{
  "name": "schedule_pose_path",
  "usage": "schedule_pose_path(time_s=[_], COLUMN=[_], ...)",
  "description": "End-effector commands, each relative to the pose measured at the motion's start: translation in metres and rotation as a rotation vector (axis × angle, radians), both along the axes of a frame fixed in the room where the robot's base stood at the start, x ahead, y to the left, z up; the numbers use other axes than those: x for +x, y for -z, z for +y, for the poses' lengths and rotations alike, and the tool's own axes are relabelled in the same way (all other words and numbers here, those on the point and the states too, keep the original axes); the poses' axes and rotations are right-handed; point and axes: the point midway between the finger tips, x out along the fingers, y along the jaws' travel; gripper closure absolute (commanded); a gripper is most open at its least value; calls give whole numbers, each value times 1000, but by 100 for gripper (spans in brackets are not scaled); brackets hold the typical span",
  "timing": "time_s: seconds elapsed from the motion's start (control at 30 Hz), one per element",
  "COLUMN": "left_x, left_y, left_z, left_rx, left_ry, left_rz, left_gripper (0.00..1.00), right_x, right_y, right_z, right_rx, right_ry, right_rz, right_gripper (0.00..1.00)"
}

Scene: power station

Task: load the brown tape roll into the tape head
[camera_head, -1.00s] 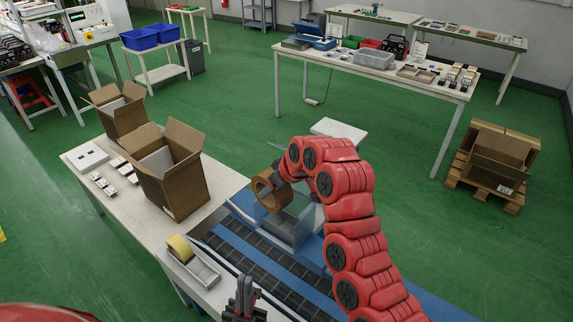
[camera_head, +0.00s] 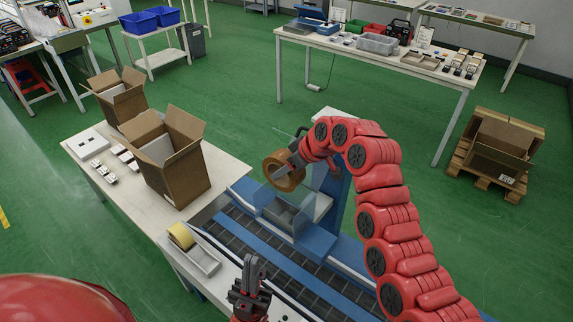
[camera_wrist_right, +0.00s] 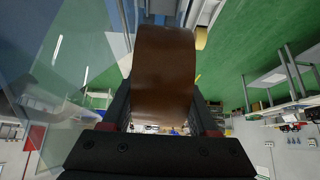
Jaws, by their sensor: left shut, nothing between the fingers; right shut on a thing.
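The brown tape roll (camera_head: 284,172) is held in my right gripper (camera_head: 297,158), above the tape machine's clear-sided tape head (camera_head: 290,212). In the right wrist view the roll (camera_wrist_right: 163,75) stands between the two dark fingers (camera_wrist_right: 162,112), filling the middle of the picture. The roll is apart from the tray-like part of the head below it, as far as I can tell. My left gripper (camera_head: 252,275) is shut and empty near the bottom, over the front edge of the conveyor. A clear panel of the head (camera_wrist_right: 65,70) shows left of the roll in the right wrist view.
The blue conveyor (camera_head: 262,247) runs under the head. A yellow tape roll (camera_head: 181,236) sits in a grey tray (camera_head: 204,262) on the white table (camera_head: 222,168). Open cardboard boxes (camera_head: 170,165) stand at the left.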

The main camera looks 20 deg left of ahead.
Motion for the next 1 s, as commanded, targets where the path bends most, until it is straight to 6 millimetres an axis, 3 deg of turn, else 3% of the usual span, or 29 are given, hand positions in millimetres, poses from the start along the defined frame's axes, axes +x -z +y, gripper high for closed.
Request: schedule_pose_path(time_s=[0.8,1.0], left_x=[0,0], left_y=[11,37], left_z=[0,0], left_rx=[0,0], left_ry=[0,0], left_rz=[0,0], left_gripper=[100,100], right_x=[-1,0], right_y=[108,136], right_z=[0,0], right_rx=[-2,0], right_ry=[1,1], right_rz=[1,-1], right_gripper=[100,100])
